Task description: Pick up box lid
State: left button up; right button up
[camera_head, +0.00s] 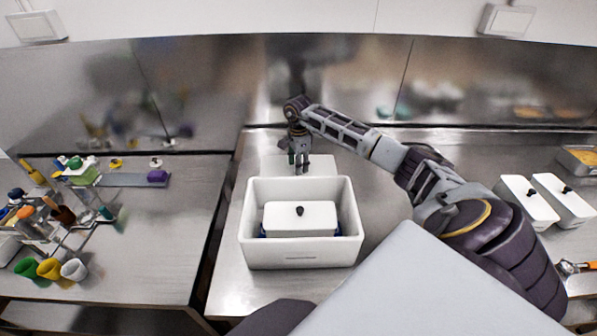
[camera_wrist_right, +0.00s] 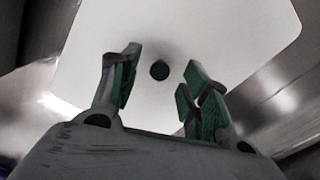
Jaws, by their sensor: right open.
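The white box lid (camera_head: 325,166) lies flat on the steel counter just behind the open white box (camera_head: 347,225). In the right wrist view the lid (camera_wrist_right: 225,35) fills most of the picture, with a round black knob (camera_wrist_right: 160,70) near its middle. My right gripper (camera_head: 302,169) points down over the lid; in the wrist view its green-padded fingers (camera_wrist_right: 162,62) are open, one on each side of the knob. I cannot tell whether they touch it. My left gripper is not in view.
Two white lidded containers (camera_head: 527,203) stand at the right. Cups and bottles (camera_head: 48,268) crowd the left counter. A steel wall (camera_head: 340,75) rises behind.

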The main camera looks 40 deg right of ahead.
jog(key=shift+f, duration=1.15)
jog(key=shift+c, duration=0.4)
jog(key=c, duration=0.9)
